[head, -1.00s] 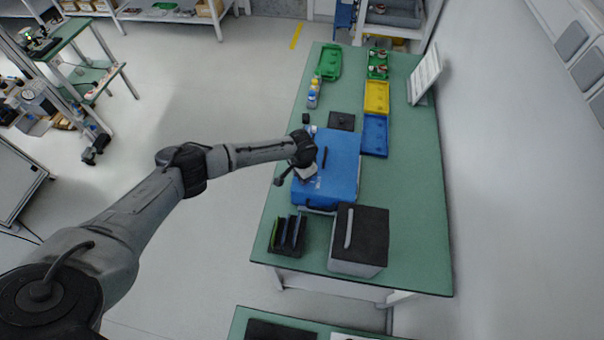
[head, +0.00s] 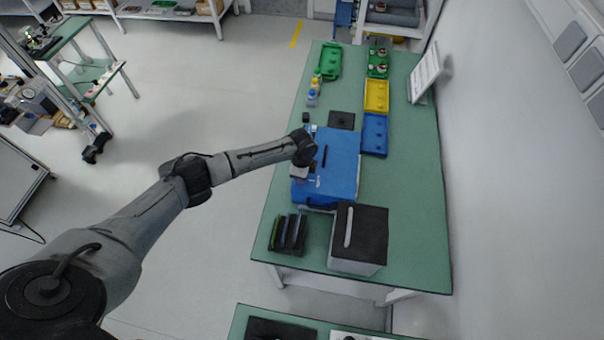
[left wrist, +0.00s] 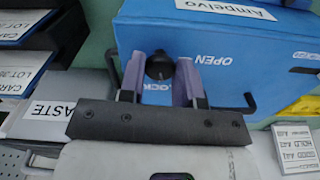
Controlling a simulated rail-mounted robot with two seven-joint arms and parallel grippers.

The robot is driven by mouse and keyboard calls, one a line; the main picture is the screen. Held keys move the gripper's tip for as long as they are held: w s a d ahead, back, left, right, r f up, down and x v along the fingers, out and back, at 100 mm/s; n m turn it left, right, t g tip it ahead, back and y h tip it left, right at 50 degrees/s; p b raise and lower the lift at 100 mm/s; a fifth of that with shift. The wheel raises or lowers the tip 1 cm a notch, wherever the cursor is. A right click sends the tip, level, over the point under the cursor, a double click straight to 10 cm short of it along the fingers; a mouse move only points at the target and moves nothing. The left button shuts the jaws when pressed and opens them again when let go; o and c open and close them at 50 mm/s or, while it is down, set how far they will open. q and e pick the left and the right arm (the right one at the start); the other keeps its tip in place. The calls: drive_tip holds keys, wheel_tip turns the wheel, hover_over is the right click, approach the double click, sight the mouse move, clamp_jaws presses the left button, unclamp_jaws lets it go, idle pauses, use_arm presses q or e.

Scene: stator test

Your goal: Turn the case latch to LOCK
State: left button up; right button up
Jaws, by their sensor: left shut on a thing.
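The blue case (head: 338,165) stands on the green bench; its face (left wrist: 225,75) fills much of the left wrist view. The case latch (left wrist: 159,66) is a dark round knob on that face. The word OPEN is printed to its right, and LOCK shows partly between the fingers below it. My left gripper (left wrist: 160,75) is shut on the latch, with one greyish-purple finger on each side. Which word the latch points to cannot be told. In the head view my left gripper (head: 298,172) is small over the case's left part, and the latch cannot be made out.
A black-topped box (head: 362,232) and a dark rack of cards (head: 288,233) stand near the case's front end. Blue (head: 375,133), yellow (head: 377,96) and green trays (head: 330,62) and small bottles (head: 313,92) lie farther back.

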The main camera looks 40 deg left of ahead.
use_arm(q)
drive_tip(key=shift+m, duration=1.5)
use_arm(e)
drive_tip(key=shift+f, duration=0.15)
drive_tip(key=shift+d, duration=0.15)
use_arm(q)
drive_tip(key=o, duration=0.9)
drive_tip(key=shift+o, duration=0.2)
drive_tip(key=shift+r, duration=0.1)
wheel_tip(320, 180, up, 14)
drive_tip(key=shift+f, duration=0.2)
